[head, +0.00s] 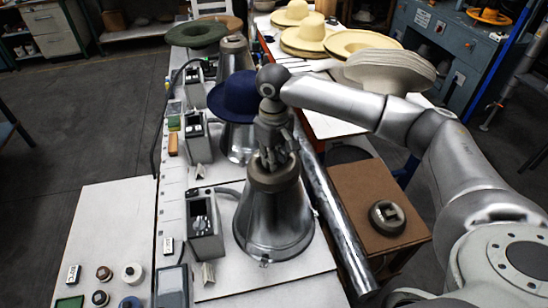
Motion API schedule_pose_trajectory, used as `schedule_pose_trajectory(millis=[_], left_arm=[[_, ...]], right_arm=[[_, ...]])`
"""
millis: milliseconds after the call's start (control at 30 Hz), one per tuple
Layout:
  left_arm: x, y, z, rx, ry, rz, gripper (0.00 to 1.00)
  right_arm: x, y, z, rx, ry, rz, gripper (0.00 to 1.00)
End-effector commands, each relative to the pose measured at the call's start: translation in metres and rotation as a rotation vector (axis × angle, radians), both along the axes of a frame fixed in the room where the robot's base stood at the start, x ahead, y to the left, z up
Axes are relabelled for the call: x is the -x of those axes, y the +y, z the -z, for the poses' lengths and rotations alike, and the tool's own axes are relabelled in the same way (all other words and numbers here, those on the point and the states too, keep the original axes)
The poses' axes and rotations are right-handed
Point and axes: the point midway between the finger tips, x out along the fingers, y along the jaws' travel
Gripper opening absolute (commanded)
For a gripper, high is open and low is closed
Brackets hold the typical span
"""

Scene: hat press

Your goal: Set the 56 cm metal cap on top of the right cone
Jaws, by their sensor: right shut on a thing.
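My right gripper (276,158) comes in from the right and points down over the nearest metal cone (272,225). It is shut on a dull grey-brown round cap (274,180), which sits at the cone's top. I cannot tell whether the cap rests on the cone or hangs just above it, and no size mark on it can be read. The fingers hide the cap's middle. A second dark round metal cap (387,216) with a raised grip lies on a brown box at the right. My left gripper is not in view.
A middle cone (238,147) bears a navy hat (236,97); a back cone (233,55) stands beyond, near a green hat (203,33). A control box (203,222) stands left of the nearest cone. A metal pipe (332,210) runs along its right. Several straw hats (303,35) lie behind.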

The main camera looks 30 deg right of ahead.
Motion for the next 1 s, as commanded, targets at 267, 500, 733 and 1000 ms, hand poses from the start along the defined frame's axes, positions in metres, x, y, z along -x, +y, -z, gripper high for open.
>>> schedule_pose_trajectory(millis=[267, 500, 733, 1000], left_arm=[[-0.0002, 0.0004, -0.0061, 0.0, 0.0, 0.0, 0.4], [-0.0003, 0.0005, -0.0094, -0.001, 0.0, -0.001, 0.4], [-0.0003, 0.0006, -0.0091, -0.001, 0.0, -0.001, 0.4], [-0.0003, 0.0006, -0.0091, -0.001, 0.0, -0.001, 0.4]], right_arm=[[-0.0013, 0.0005, -0.0023, -0.002, -0.005, 0.0, 0.0], [-0.0014, 0.0006, -0.001, -0.002, -0.005, 0.0, 0.0], [-0.0015, 0.0004, -0.0004, -0.003, -0.006, 0.0, 0.0], [-0.0015, 0.0003, -0.0004, -0.002, -0.005, 0.0, 0.27]])
